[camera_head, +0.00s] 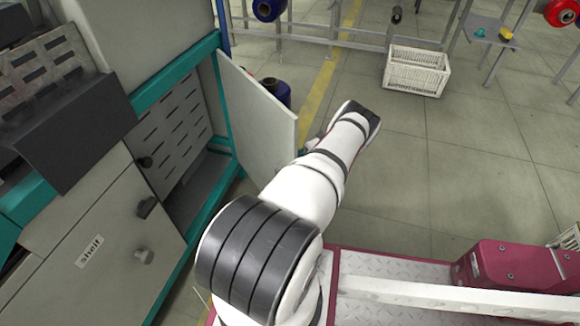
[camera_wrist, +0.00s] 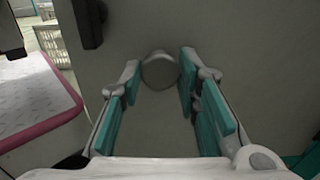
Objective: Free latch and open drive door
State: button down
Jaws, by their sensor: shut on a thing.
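The drive door is a pale grey panel (camera_head: 258,105) standing swung out from the teal-framed opening in the head view. The perforated plate (camera_head: 178,130) inside that opening shows. In the wrist view the door's grey face (camera_wrist: 240,45) fills most of the picture. A round grey knob (camera_wrist: 158,72) on it sits between the teal-padded fingers of my gripper (camera_wrist: 160,80), which is shut on it. A dark latch handle (camera_wrist: 88,22) is on the same face, up and left of the knob.
The shut door labelled "shelf" (camera_head: 90,250), with its own dark latch (camera_head: 147,207) and knob (camera_head: 144,256), is at the left. A white crate (camera_head: 416,72) is on the floor; the tiles (camera_head: 430,150) right of my arm are clear.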

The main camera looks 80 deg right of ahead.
jog(key=c, duration=1.2)
grip_release()
notch_tip(320, 180, up, 10)
jog(key=shift+f, duration=0.1)
